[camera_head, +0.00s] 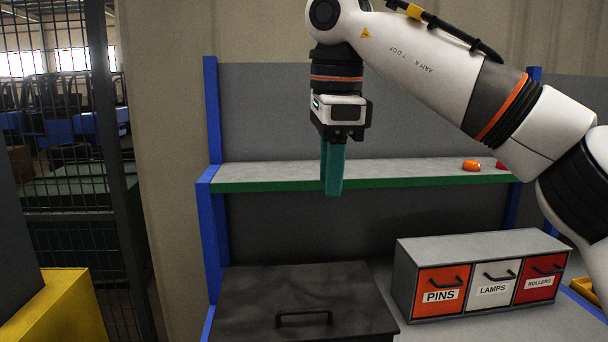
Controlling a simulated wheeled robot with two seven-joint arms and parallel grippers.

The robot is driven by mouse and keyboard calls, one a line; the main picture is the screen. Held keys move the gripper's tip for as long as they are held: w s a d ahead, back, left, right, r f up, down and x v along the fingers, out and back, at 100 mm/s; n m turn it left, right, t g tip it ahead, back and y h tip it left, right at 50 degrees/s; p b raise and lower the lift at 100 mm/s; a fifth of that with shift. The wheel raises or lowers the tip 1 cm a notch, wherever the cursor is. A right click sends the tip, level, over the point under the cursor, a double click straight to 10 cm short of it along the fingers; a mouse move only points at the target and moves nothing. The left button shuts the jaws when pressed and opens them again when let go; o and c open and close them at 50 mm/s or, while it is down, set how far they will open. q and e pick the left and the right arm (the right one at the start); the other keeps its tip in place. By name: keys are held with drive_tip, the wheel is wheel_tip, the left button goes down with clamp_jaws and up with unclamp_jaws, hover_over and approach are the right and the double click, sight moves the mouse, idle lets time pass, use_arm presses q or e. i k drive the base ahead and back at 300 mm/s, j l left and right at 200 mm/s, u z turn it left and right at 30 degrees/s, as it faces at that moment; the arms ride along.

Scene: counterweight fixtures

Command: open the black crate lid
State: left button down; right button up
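The black crate lid (345,285) is at the bottom centre, on the lower worktop. It lies flat and looks closed, with a dark bar handle (304,313) near its front. The lower part of the crate is cut off by the picture edge. My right gripper (334,192) points down from above, over the lid's area in the picture and well above the handle, in front of the upper shelf. Its teal fingers overlap in this view, so any gap between them is hidden. My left gripper is not in view.
A grey drawer unit (480,246) with PINS, LAMPS and ROLLERS drawers stands right of the crate. A green-edged shelf (270,174) runs above, with an orange-red object (471,165) at its right. Blue posts (212,110) and a yellow block (50,305) are at left.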

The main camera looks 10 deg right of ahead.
sight(331, 301)
drive_tip(key=i, duration=1)
